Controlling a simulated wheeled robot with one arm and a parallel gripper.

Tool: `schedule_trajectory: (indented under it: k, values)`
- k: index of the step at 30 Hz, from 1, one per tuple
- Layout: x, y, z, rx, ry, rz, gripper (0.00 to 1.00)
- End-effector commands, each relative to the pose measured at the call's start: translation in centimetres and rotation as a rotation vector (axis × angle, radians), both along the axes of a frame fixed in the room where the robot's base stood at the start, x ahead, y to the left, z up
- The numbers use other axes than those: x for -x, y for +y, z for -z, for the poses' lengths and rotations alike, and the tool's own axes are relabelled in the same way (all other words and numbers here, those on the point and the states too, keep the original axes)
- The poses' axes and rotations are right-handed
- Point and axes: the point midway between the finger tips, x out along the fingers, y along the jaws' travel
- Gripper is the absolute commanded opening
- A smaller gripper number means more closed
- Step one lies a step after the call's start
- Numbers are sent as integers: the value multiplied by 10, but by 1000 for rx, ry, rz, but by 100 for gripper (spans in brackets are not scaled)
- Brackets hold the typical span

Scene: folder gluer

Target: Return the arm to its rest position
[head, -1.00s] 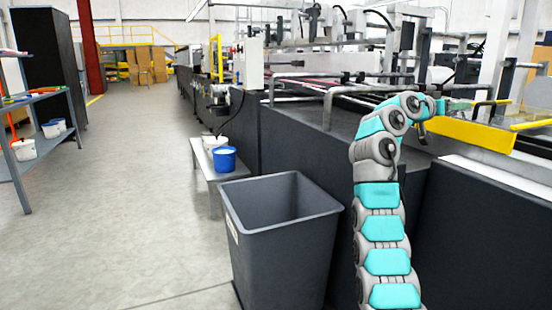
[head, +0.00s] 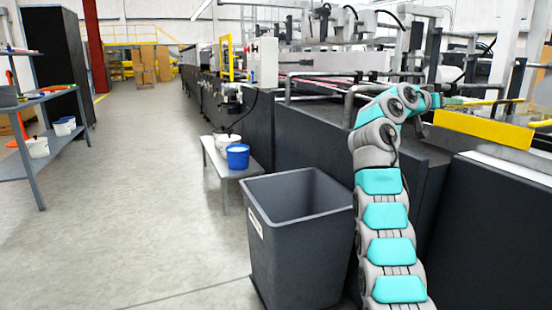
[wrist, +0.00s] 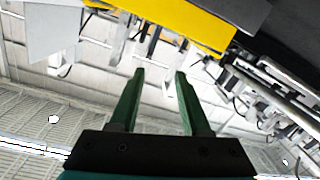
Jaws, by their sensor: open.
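My arm stands raised at the right of the head view, its teal and grey links bent over at the top. My gripper (wrist: 160,78) shows in the wrist view with its two green fingers apart and nothing between them. In the head view the end of the arm is beside the machine, near the yellow bar (head: 484,128), and the fingers are too small to make out there. The yellow bar also shows in the wrist view (wrist: 190,22), beyond the fingertips.
A grey bin (head: 300,240) stands on the floor just left of my arm. A low bench (head: 215,157) holds a blue bucket (head: 238,157). The long dark machine (head: 300,140) runs along the right. A shelf (head: 28,170) stands at left; the floor between is clear.

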Motion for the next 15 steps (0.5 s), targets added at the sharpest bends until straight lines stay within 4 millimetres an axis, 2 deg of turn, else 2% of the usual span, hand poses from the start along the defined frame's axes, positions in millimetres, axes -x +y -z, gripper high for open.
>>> schedule_trajectory:
  k: [7, 11, 15]
  values:
    - [-11, 18, -2, -23, 105, -53, 47]
    - [-15, 32, 5, -51, 199, -94, 47]
    - [-10, 49, 19, -95, 310, -142, 47]
